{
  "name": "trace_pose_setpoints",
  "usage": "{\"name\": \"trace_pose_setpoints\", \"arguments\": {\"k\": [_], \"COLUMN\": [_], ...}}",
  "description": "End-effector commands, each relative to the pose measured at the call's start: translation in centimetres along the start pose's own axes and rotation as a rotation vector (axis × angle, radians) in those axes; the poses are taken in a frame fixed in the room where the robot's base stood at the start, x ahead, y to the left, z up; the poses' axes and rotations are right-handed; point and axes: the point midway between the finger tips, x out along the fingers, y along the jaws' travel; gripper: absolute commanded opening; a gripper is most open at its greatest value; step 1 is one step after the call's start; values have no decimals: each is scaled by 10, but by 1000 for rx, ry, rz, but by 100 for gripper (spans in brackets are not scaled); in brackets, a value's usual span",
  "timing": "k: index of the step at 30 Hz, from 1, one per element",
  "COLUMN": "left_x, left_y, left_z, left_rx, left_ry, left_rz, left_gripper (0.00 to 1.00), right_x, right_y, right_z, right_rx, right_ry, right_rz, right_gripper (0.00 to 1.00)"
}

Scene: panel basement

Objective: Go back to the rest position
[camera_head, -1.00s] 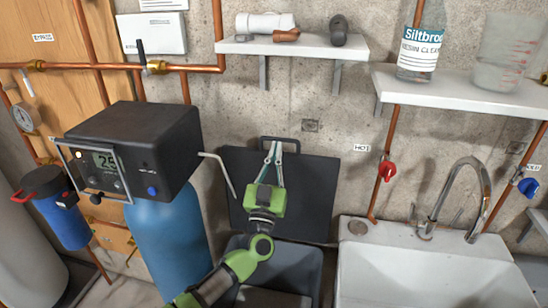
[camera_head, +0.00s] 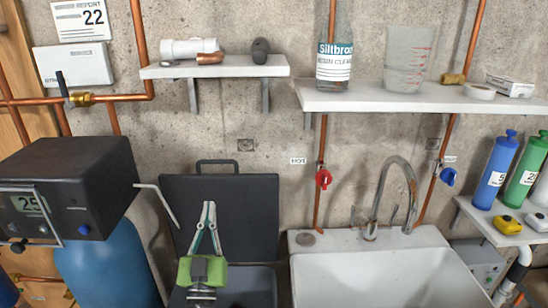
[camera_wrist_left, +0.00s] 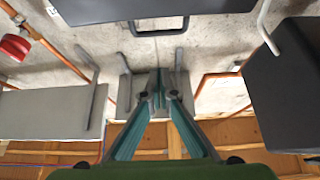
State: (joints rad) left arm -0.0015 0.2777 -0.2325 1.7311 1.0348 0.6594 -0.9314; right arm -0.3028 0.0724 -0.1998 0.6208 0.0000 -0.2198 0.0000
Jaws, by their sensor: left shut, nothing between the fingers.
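My left gripper (camera_head: 208,206) is green with grey-teal fingers. In the head view it points up in front of the dark open case lid (camera_head: 262,195), below the handle. The fingertips meet and nothing is held. In the left wrist view the gripper (camera_wrist_left: 160,75) also shows its fingers closed together at the tips, with no object between them. My right gripper is in neither view.
A black control box (camera_head: 75,180) on a blue tank (camera_head: 105,268) stands to the left. A white sink (camera_head: 375,275) with a curved faucet (camera_head: 408,185) is to the right. Shelves (camera_head: 400,100) hold a bottle (camera_head: 334,55) and beaker (camera_head: 408,55). Cartridges (camera_head: 497,165) stand at far right.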

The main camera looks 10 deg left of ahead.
Motion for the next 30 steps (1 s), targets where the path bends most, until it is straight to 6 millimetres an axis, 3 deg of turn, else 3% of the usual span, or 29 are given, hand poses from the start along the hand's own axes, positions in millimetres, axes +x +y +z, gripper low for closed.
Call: {"name": "trace_pose_setpoints", "arguments": {"k": [4, 8, 12, 17, 22, 27, 30], "left_x": [-7, -33, -82, -154, -238, -310, -340], "left_y": [21, 69, 121, 150, 140, 100, 77], "left_z": [1, 9, 25, 50, 75, 85, 84], "left_rx": [-18, -49, -68, -48, 10, 81, 113], "left_ry": [-32, -131, -315, -588, -931, -1254, -1395], "left_rz": [79, 266, 491, 671, 749, 709, 659], "left_gripper": [0, 0, 0, 0, 0, 0, 0], "right_x": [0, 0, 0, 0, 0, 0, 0], "right_y": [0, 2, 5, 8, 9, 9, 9], "right_z": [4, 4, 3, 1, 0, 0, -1], "right_rx": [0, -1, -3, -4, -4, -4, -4], "right_ry": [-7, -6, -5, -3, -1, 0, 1], "right_rz": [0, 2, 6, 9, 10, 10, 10], "right_gripper": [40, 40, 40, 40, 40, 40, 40]}}
